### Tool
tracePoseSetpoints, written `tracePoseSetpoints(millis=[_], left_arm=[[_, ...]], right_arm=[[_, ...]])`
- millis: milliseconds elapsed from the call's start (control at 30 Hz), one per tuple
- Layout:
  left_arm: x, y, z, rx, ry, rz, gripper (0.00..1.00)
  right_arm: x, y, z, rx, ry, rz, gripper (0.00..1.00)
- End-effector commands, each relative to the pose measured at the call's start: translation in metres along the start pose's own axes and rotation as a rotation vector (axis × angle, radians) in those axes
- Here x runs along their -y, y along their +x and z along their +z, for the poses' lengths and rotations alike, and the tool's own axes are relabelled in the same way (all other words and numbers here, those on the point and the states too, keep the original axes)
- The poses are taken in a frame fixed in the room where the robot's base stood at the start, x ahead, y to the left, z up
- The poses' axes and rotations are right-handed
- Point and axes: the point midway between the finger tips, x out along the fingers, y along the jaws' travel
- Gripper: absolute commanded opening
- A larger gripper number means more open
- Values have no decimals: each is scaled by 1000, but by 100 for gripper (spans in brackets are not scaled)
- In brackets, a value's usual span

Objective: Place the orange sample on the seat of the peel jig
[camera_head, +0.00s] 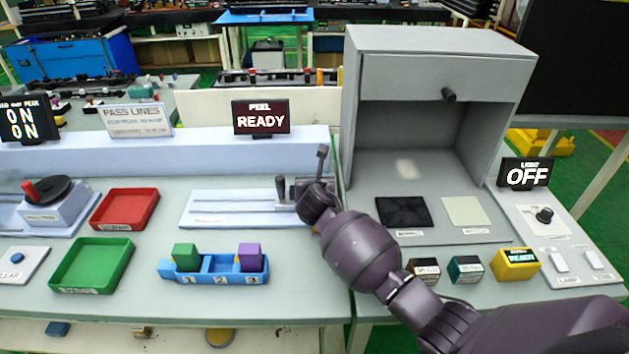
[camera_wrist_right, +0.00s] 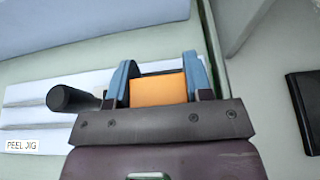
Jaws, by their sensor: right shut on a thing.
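My right gripper (camera_head: 313,190) is at the right end of the white peel jig (camera_head: 225,208), beside its black-knobbed handle (camera_head: 281,187). In the right wrist view, the gripper's two blue fingers (camera_wrist_right: 158,88) are shut on the orange sample (camera_wrist_right: 158,90). The jig's white plate (camera_wrist_right: 40,118) and black knob (camera_wrist_right: 70,98) lie just left of the fingers. The jig's seat is hidden by my gripper, and I cannot tell whether the sample touches it. My left gripper is in neither view.
A blue tray (camera_head: 221,279) holds a green block (camera_head: 186,256) and a purple block (camera_head: 250,257); its middle slot is empty. Red (camera_head: 125,209) and green (camera_head: 92,264) trays lie left. A grey light booth (camera_head: 433,60) stands right of the jig. The peel sign (camera_head: 261,117) reads READY.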

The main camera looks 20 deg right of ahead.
Motion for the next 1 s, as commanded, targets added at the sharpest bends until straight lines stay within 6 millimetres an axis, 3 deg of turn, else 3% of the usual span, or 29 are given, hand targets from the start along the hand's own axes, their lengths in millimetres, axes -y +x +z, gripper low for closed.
tracePoseSetpoints(millis=[33,67,200,633,1000], left_arm=[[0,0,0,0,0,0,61],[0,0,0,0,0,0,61],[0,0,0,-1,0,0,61],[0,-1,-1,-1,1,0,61],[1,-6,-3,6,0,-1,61]], right_arm=[[0,1,-1,0,-2,0,19],[0,0,-1,0,-1,0,51],[0,0,-1,0,-1,0,72],[0,-7,2,0,-1,0,72],[0,-66,2,0,0,1,72]])
